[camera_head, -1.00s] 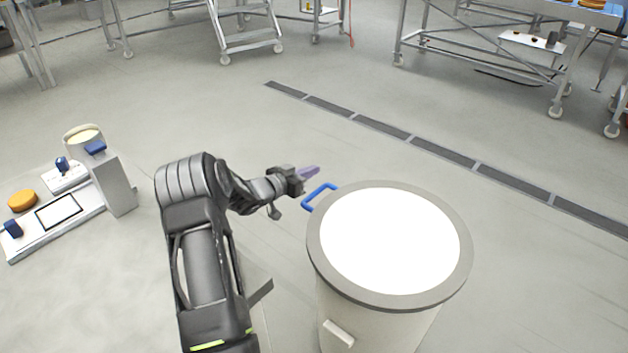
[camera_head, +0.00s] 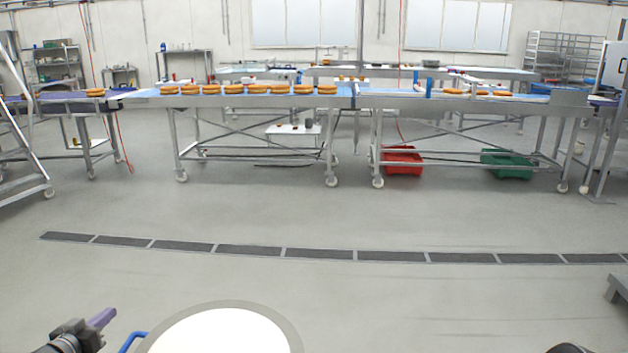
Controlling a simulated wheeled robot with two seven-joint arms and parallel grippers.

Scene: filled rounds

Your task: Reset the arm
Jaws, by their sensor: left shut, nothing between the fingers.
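My left gripper (camera_head: 100,319) shows at the bottom left, dark with purple fingers. It is shut and empty. It is to the left of a large round vat (camera_head: 288,325) with a grey rim and white contents, and apart from its blue handle (camera_head: 132,342). Most of the vat and of my left arm is cut off by the lower edge. A small dark rounded part at the bottom right edge may belong to my right arm; no right gripper shows.
A long conveyor table (camera_head: 330,101) with several round orange-brown cakes (camera_head: 233,89) crosses the back. A red crate (camera_head: 402,161) and a green crate (camera_head: 506,164) are under it. A dark floor drain (camera_head: 250,250) runs across the floor. The floor between is clear.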

